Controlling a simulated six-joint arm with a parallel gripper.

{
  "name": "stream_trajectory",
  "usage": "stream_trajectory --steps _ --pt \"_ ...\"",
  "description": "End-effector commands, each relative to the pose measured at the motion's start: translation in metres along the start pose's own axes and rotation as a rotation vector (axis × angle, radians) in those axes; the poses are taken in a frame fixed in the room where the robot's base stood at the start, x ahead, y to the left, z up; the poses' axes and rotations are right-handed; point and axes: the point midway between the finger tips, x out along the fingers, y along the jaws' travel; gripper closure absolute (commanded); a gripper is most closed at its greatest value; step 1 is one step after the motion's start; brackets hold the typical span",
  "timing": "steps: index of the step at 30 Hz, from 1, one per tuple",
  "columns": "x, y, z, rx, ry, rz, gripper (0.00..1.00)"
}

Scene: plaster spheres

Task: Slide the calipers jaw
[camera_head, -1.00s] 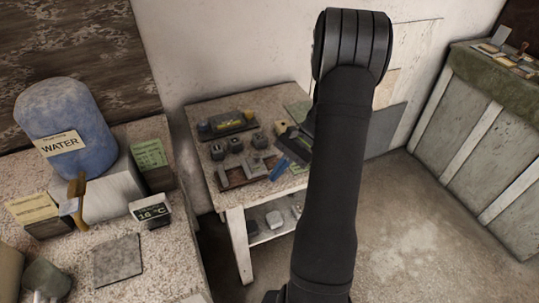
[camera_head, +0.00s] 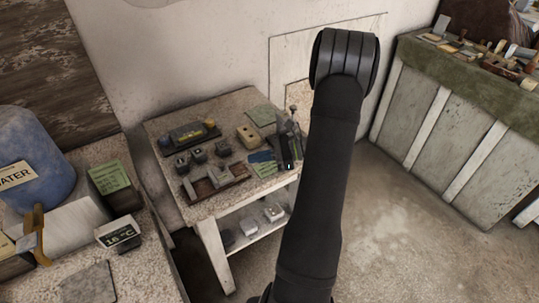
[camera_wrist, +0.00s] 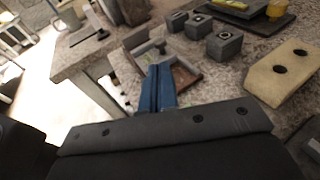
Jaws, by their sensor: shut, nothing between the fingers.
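What looks like the calipers, a grey metal piece with upright jaws (camera_head: 216,175), lies on a brown base at the front left of the small table (camera_head: 180,131). In the wrist view the brown base with the grey piece (camera_wrist: 184,72) shows just beyond my fingertips, partly hidden behind them. My gripper (camera_head: 262,157) is to the right of it and apart from it. Its blue fingers (camera_wrist: 160,72) are together with nothing between them. The arm hides part of the table's right side.
Several dark grey blocks (camera_head: 198,154) stand behind the brown base. A dark tray with a yellow item (camera_head: 188,133) is at the back. A beige block with holes (camera_head: 248,136) is near the gripper, also close in the wrist view (camera_wrist: 284,72). Green cards lie at the right.

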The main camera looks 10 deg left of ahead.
Motion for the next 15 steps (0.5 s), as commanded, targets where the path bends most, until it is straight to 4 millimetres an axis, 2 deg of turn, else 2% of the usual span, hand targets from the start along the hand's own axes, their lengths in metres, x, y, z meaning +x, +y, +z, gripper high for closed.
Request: stream_trajectory --steps 1,6,9,15 --pt "0.013 0.001 0.000 0.001 0.000 0.006 1.00" --pt "0.045 0.001 0.000 -0.001 0.000 0.005 1.00" --pt "0.058 0.001 0.000 -0.001 0.000 0.004 1.00" --pt "0.071 0.001 0.000 0.000 0.001 0.002 1.00"
